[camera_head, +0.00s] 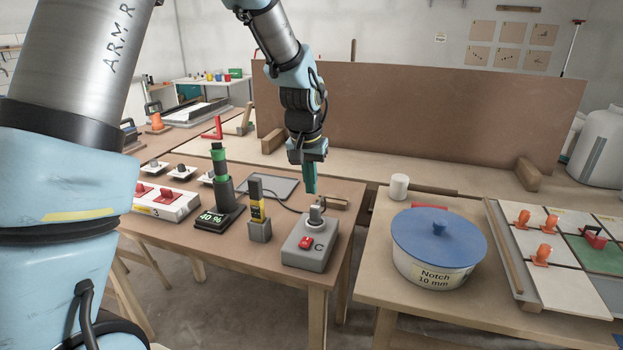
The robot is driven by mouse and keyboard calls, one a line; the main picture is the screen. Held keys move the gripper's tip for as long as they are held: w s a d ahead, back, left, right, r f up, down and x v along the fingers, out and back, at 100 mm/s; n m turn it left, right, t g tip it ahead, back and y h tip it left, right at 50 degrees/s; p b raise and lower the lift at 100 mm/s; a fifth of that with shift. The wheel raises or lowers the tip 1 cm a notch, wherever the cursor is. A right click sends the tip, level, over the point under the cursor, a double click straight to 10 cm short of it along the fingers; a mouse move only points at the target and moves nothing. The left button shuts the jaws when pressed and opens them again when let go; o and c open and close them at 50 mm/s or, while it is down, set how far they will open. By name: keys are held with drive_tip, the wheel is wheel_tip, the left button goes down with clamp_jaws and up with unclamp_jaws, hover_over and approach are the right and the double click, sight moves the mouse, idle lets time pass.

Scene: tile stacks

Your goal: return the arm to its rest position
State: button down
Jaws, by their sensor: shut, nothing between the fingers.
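My gripper (310,180) points straight down above the right part of the left table (262,262). Its green-tipped fingers are closed together with nothing held. It hangs just above and behind a grey box (306,258) with a red button and a knob on top; whether it touches anything behind the knob is hard to tell. My arm reaches out from the upper left over the table.
A screen device (213,216) reading 40 % and a grey-yellow holder (259,222) stand left of the grey box. A lidded tub (440,278) marked "Notch 10 mm" and a white cylinder (399,187) occupy the right table. A brown panel (420,115) stands behind.

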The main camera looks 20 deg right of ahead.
drive_tip(key=w+a+r+n, duration=0.2)
drive_tip(key=a+n, duration=0.1)
drive_tip(key=a, duration=1.5)
drive_tip(key=s+a+n, duration=0.2)
drive_tip(key=s+a, duration=0.2)
drive_tip(key=a, duration=0.4)
drive_tip(key=s+a+f+n+y, duration=0.1)
drive_tip(key=s+a+n, duration=0.1)
drive_tip(key=s+a, duration=0.3)
drive_tip(key=a, duration=0.3)
drive_tip(key=shift+a+y, duration=0.3)
